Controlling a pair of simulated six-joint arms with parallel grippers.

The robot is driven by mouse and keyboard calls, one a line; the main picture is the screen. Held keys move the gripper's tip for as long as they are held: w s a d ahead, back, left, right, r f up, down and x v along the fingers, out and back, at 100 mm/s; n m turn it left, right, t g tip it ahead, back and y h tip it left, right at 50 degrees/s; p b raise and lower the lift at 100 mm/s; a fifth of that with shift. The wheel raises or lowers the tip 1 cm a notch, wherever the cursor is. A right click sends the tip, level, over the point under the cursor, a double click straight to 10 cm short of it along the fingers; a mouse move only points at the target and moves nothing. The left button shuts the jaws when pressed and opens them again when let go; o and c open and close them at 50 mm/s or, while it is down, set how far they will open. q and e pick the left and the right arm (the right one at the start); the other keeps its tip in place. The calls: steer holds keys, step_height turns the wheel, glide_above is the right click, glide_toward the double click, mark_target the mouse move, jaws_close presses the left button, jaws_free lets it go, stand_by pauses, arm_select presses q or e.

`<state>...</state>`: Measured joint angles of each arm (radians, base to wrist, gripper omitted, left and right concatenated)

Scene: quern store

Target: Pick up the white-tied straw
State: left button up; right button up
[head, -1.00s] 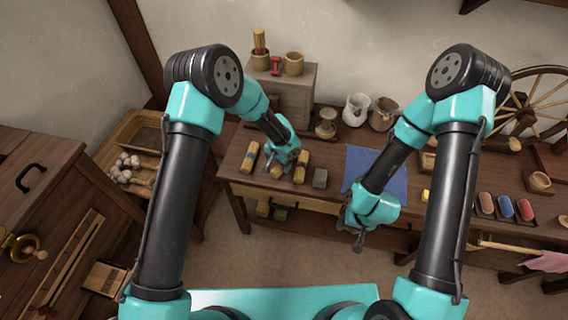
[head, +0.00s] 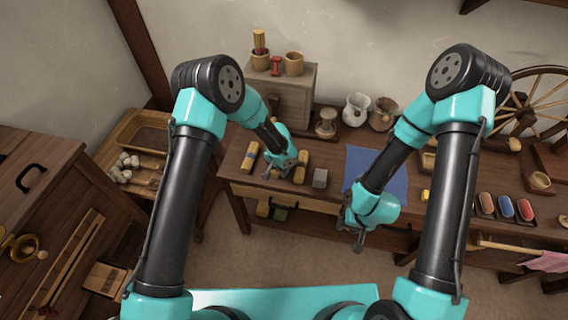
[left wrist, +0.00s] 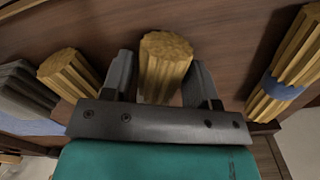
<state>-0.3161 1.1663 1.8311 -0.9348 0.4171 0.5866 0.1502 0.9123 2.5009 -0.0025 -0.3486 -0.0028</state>
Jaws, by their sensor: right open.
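My left gripper (head: 284,168) is low over the row of straw bundles on the bench. In the left wrist view, its two fingers (left wrist: 163,85) stand close on either side of a straw bundle (left wrist: 166,54). Whether they press on it is not clear. No tie shows on this bundle; its lower part is hidden by the gripper. A blue-tied bundle (left wrist: 288,78) lies to its right and another bundle (left wrist: 70,72) to its left, its tie not visible. In the head view that bundle (head: 301,168) lies right of the gripper. My right gripper (head: 358,238) is open and empty in front of the bench edge.
A grey block (head: 320,178) lies right of the bundles. A blue cloth (head: 357,160) is spread farther right.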

arm_select(q)
steer(key=c, duration=0.7)
steer(key=shift+r, duration=0.1)
steer(key=shift+s+r, duration=0.1)
steer(key=shift+r, duration=1.65)
steer(key=s+r, duration=0.1)
steer(key=s, duration=1.5)
steer(key=shift+r, duration=0.15)
steer(key=shift+w, duration=0.25)
